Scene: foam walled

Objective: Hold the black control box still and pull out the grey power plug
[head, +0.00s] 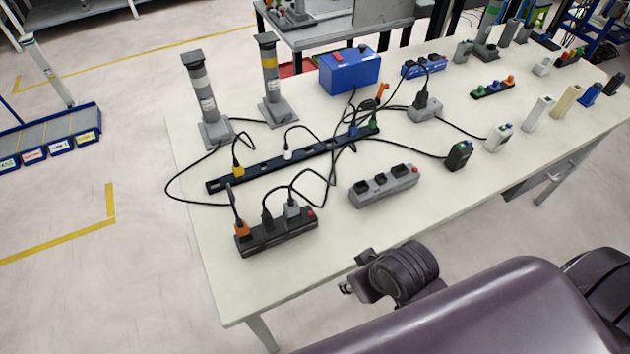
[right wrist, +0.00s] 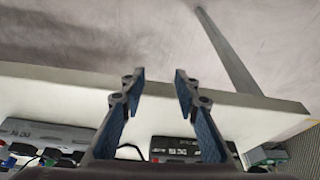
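The black control box (head: 268,239) is a long dark block with sockets, near the left front corner of the table. An orange plug (head: 241,230), a black plug and the grey power plug (head: 291,208) stand in its top, each with a black cable. The grey plug is at the right part, beside a red switch. My right gripper (head: 351,275) is by the table's front edge, right of the box and apart from it. In the right wrist view its fingers (right wrist: 160,78) are spread and empty. My left gripper is in neither view.
A grey socket block (head: 384,188) lies right of the control box. A long dark power strip (head: 290,160) with crossing cables lies behind it. Two signal towers (head: 270,80) and a blue box (head: 349,72) stand farther back. The tabletop (head: 235,290) is clear in front.

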